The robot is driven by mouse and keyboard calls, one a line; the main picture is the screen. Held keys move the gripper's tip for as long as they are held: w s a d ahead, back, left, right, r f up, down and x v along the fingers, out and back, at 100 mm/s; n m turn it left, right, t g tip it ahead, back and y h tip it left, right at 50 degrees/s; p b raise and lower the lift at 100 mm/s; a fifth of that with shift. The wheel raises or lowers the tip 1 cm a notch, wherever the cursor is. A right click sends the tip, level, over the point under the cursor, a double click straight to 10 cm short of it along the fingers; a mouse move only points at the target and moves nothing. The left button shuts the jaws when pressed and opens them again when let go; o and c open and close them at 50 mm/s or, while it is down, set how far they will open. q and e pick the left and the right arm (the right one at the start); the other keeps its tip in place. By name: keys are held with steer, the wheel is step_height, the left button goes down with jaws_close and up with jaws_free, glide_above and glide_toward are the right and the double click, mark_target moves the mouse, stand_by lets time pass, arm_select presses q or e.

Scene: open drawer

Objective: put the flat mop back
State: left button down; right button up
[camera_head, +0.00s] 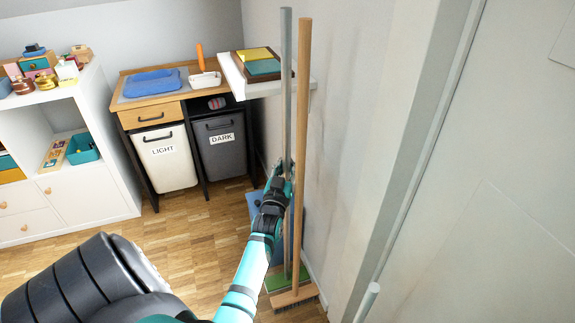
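The flat mop has a long grey handle (286,80) that stands nearly upright by the wall, with a green flat head (279,281) on the floor. My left gripper (284,168) is at the middle of the grey handle, and its fingers appear closed around it. The handle partly hides the fingertips. A broom with a wooden handle (301,110) and a wooden brush head (295,297) stands just right of the mop, very close to it. My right gripper is not in view.
A wall shelf (262,88) with a stack of flat items sits behind the handles. A blue object (254,203) is partly hidden behind my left arm. A bin cabinet (156,116) stands further back. Wooden floor (190,235) is clear left of my arm.

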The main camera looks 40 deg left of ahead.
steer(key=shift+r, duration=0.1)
arm_select(q)
steer(key=c, duration=1.9)
jaws_free()
steer(key=o, duration=0.4)
